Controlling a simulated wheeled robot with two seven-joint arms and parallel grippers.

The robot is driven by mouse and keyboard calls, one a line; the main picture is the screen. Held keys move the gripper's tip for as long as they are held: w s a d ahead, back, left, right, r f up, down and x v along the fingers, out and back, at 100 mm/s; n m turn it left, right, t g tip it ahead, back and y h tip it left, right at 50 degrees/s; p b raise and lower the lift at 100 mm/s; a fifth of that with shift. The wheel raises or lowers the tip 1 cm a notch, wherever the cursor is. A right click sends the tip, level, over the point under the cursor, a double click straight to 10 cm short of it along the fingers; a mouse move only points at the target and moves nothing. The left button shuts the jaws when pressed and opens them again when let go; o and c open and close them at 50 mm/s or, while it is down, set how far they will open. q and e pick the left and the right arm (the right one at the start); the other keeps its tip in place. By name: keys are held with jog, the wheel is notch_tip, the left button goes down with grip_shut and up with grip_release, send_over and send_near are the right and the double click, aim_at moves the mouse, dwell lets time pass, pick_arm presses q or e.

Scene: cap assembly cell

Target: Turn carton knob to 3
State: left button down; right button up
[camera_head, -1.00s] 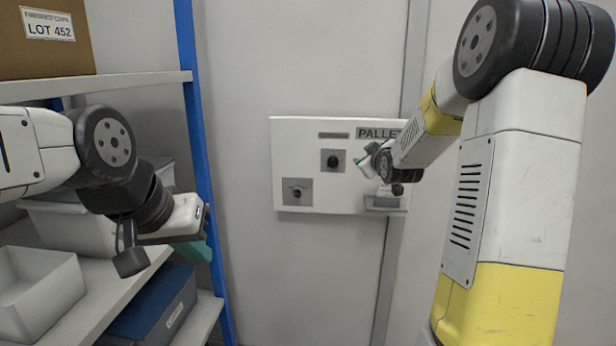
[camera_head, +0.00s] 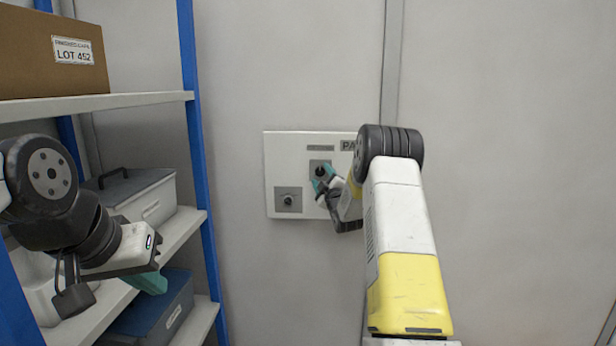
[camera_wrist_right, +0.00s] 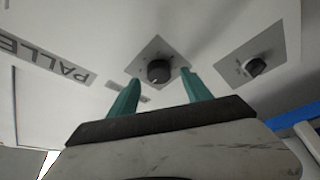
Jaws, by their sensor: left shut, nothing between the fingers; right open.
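A white control panel (camera_head: 274,165) on the wall carries two black knobs on grey square plates. The upper knob (camera_head: 320,171) also shows in the right wrist view (camera_wrist_right: 158,71); the lower-left knob (camera_head: 288,201) shows there on the right (camera_wrist_right: 255,67). I cannot read which is the carton knob. My right gripper (camera_head: 322,179) is open at the upper knob; in the wrist view its teal fingertips (camera_wrist_right: 161,77) stand either side of that knob. I cannot tell whether they touch it. My left gripper (camera_head: 150,282) is shut and empty by the shelf.
A shelf rack with blue posts (camera_head: 197,150) stands at the left. It holds a cardboard box labelled LOT 452 (camera_head: 50,55), a grey lidded case (camera_head: 145,195) and a blue bin (camera_head: 165,310). The wall right of my right arm is clear.

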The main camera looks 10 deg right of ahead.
jog(key=shift+w+r, duration=0.15)
jog(key=shift+w, duration=0.5)
grip_shut()
